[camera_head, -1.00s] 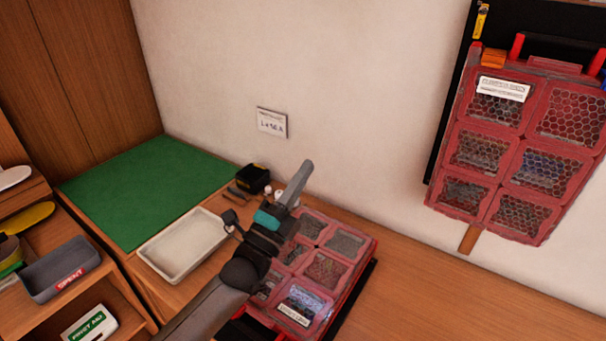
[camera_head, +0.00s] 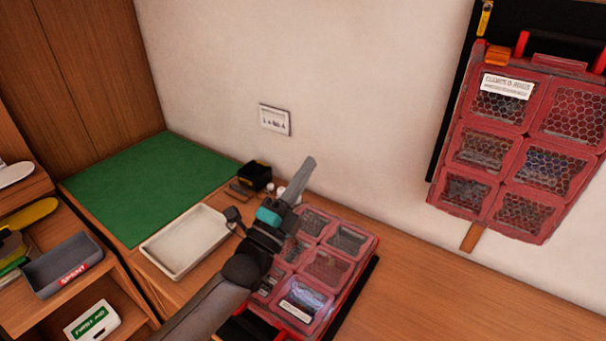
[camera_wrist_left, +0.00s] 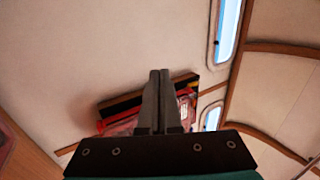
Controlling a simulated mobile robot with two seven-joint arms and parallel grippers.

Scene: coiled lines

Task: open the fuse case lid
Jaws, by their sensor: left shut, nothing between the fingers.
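A red case (camera_head: 325,265) with clear compartment windows lies on the wooden bench, its lid shut as far as I can see. A white label (camera_head: 296,311) on its near part is too small to read. My left gripper (camera_head: 309,164) is shut and empty, above the case's far left side and pointing up toward the wall. My left arm hides the case's left part. In the left wrist view the two fingers (camera_wrist_left: 160,75) are together, with part of a red case (camera_wrist_left: 124,124) behind them. My right gripper is not in view.
Another red case (camera_head: 518,150) hangs on a black panel on the wall at right. A white tray (camera_head: 151,262), a small black box (camera_head: 254,176) and a green mat (camera_head: 145,190) are left of the bench case. The bench right of it is clear.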

